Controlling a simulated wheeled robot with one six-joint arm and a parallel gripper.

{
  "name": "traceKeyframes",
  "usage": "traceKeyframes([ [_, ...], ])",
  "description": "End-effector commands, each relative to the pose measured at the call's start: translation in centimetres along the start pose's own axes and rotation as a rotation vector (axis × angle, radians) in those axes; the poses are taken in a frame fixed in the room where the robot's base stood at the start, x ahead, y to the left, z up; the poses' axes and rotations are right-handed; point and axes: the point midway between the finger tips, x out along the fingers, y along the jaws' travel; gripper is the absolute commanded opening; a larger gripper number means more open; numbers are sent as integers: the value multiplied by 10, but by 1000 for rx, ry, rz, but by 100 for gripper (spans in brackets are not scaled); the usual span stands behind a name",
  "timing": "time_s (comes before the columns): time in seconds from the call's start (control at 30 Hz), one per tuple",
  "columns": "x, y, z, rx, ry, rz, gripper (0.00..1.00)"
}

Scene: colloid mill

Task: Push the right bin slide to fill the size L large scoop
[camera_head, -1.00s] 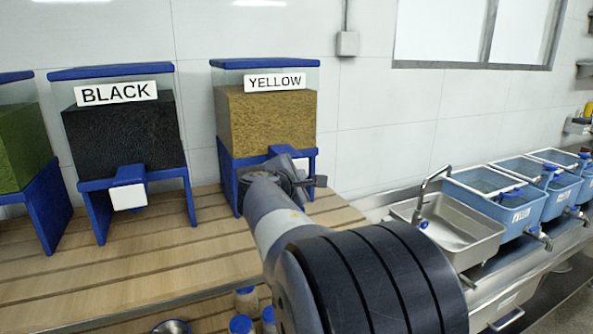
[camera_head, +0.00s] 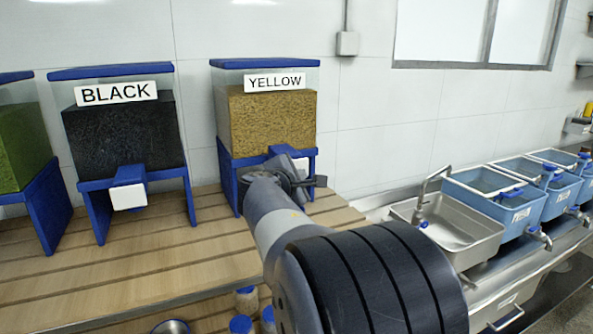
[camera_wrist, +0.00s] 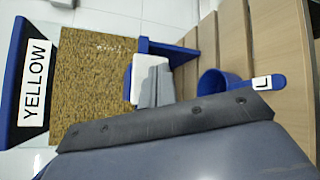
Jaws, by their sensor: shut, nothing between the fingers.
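The right bin, labelled YELLOW (camera_head: 270,120), holds yellow-brown grains and stands on a blue frame on the wooden counter. Its white slide (camera_wrist: 142,80) shows in the wrist view, with the grey fingertips of my gripper (camera_wrist: 156,86) right against or just in front of it. Contact is hard to tell. My gripper is shut and empty; in the head view my wrist mostly hides it. The blue size L scoop (camera_wrist: 222,84), with a white L tag on its handle, is below the slide in the wrist view. Its inside is not visible. The head view hides it.
A BLACK bin (camera_head: 122,135) and a green-filled bin (camera_head: 20,145) stand to the left. Blue-capped bottles (camera_head: 242,322) and a metal bowl (camera_head: 172,326) are at the front edge. A sink (camera_head: 455,235) and blue tubs (camera_head: 500,200) are to the right.

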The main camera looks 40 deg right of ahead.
Motion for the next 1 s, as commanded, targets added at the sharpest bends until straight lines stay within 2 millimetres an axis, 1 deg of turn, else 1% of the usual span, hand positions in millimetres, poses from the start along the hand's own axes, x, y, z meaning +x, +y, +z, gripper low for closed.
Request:
traceKeyframes([
  [0.47, 0, 0, 0, 0, 0, 0, 0],
  [0.73, 6, 4, -4, 1, 0, -1, 0],
  [1.0, 6, 4, -4, 0, 0, 0, 0],
])
